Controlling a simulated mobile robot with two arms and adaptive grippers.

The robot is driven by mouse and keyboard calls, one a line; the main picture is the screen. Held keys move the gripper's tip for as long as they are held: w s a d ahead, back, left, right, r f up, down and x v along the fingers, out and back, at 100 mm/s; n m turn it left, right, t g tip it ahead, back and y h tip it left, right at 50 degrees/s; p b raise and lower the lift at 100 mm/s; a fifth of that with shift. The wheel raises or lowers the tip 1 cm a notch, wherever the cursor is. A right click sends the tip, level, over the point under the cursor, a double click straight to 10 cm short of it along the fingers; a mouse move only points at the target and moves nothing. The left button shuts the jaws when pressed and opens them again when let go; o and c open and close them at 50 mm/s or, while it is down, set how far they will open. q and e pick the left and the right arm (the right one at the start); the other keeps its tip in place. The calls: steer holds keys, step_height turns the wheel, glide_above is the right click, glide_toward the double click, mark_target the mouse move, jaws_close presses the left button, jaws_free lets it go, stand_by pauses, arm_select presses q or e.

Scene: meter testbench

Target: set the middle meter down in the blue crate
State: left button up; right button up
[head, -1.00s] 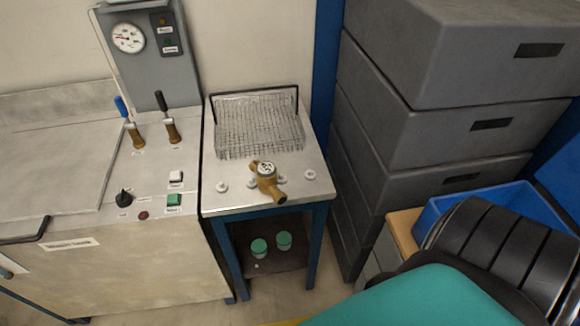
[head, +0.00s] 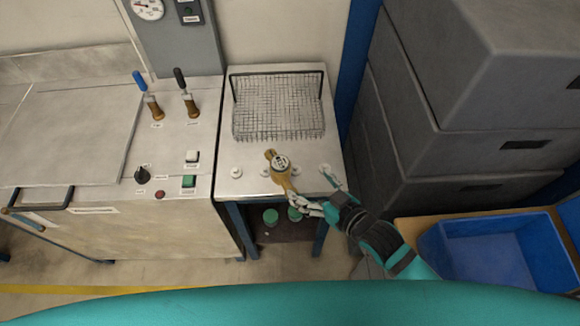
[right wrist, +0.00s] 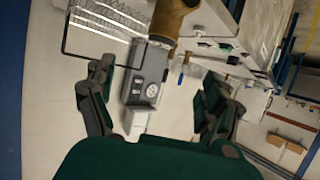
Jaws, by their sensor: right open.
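The brass meter (head: 281,178) with a round white-and-dark dial lies on the small metal bench (head: 255,183), in front of the wire basket. It is the only meter I see there. Its brass end also shows at the top of the right wrist view (right wrist: 170,18). My right gripper (head: 318,192) is open and empty, just right of the meter's near end, with its fingers spread toward it. The right wrist view shows the open fingers (right wrist: 157,76) too. Whether they touch the meter I cannot tell. The blue crate (head: 490,262) stands at the lower right and looks empty. My left gripper is out of view.
A wire basket (head: 278,105) stands at the bench's back, with white fittings around the meter. A test cabinet (head: 120,235) with levers and buttons is on the left. Stacked grey boxes (head: 480,165) rise on the right. Two green-topped items sit on the lower shelf.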

mark_target(281, 164)
steer(key=b+x, duration=0.2)
steer(key=x, duration=0.6)
steer(key=shift+f, duration=0.2)
steer(key=shift+b+x, duration=0.7)
steer(key=shift+x, duration=0.2)
steer(key=shift+w, duration=0.15)
steer(key=shift+w+a+f+b, duration=0.15)
steer(key=shift+b, duration=0.25)
steer(key=b+x, duration=0.4)
steer(key=shift+f, duration=0.25)
steer(key=shift+w+a, duration=0.15)
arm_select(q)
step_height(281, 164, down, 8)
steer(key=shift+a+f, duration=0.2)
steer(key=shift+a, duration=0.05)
arm_select(e)
steer(key=shift+r, duration=0.1)
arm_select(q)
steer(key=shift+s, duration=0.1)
